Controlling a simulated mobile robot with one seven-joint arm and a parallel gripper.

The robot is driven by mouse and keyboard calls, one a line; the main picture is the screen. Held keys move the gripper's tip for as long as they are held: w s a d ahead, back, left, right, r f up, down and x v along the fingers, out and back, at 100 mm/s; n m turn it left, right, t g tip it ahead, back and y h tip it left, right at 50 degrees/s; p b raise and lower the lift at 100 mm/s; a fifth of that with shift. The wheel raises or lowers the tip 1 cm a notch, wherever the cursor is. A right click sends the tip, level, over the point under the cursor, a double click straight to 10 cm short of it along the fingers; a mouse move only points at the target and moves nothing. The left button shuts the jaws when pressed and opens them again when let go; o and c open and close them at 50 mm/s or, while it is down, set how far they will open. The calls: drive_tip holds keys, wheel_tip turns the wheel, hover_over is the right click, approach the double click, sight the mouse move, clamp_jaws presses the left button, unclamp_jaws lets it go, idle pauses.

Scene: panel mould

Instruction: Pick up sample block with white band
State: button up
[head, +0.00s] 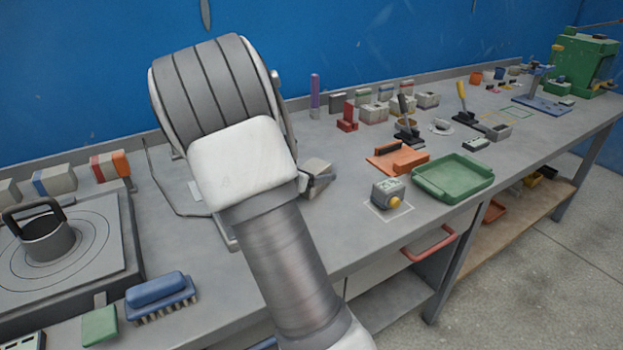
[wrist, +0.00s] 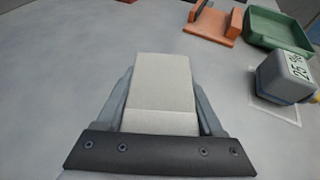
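A pale grey-beige sample block (wrist: 164,82) lies between the two fingers of my gripper (wrist: 163,100) in the wrist view. Its near end looks lighter, but I cannot tell for sure whether that is a white band or just a lit face. The fingers press along both of its sides. In the head view the block (head: 316,166) shows just right of my wrist, and my gripper (head: 317,182) is mostly hidden by my arm. I cannot tell whether the block touches the grey bench.
An orange holder (head: 397,160), a green tray (head: 453,178) and a grey cube timer (head: 388,192) stand to the right. Banded blocks (head: 55,180) lie at the left behind a round plate (head: 62,240). A blue brush (head: 160,295) is at the front left. More blocks stand along the back.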

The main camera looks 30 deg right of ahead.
clamp_jaws()
